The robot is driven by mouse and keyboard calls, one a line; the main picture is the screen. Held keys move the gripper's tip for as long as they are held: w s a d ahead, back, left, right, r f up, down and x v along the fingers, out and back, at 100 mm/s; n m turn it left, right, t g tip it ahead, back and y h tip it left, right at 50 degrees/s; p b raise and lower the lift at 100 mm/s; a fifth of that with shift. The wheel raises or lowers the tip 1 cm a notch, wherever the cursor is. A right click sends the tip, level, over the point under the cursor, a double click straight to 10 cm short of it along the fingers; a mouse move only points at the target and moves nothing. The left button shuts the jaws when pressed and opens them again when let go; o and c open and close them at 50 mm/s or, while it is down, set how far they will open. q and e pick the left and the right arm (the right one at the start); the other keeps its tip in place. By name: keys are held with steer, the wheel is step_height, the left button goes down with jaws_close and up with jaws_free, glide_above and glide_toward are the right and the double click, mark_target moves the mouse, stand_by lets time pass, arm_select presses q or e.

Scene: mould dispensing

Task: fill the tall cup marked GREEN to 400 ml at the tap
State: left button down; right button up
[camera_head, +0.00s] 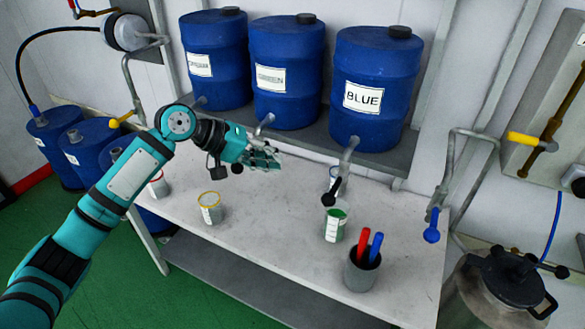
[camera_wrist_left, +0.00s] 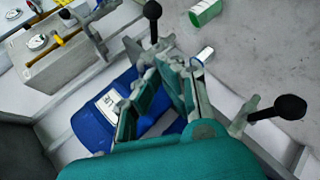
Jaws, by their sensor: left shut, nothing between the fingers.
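A cup with a green rim and a pale scale label (camera_head: 335,226) stands upright on the white bench, in front of the tap under the BLUE drum; it also shows green in the left wrist view (camera_wrist_left: 204,12). Its writing and fill level cannot be read. The middle drum (camera_head: 285,70) seems labelled GREEN; its metal tap (camera_head: 265,122) is just above and behind my left gripper. My left gripper (camera_head: 270,157) is shut and empty above the bench, left of the green-rimmed cup and apart from it. My right gripper is out of view.
A yellow-rimmed cup (camera_head: 209,208) and a red-rimmed cup (camera_head: 158,185) stand left. A grey holder (camera_head: 362,272) with red and blue sticks stands near the front.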

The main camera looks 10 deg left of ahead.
mark_target(334, 191)
arm_select(q)
steer(key=s+p+x, duration=0.1)
steer(key=p+x, duration=0.1)
steer(key=x, duration=0.4)
steer(key=s+p+x, duration=0.1)
steer(key=p+x, duration=0.1)
steer(key=x, duration=0.4)
steer(key=shift+s+d+f, duration=0.3)
steer(key=shift+s+d, duration=0.05)
steer(key=shift+s, duration=0.05)
steer(key=shift+f, duration=0.1)
steer(key=shift+s+f+t+b, duration=0.1)
steer(key=shift+f+t+b, duration=0.2)
steer(key=shift+b, duration=0.1)
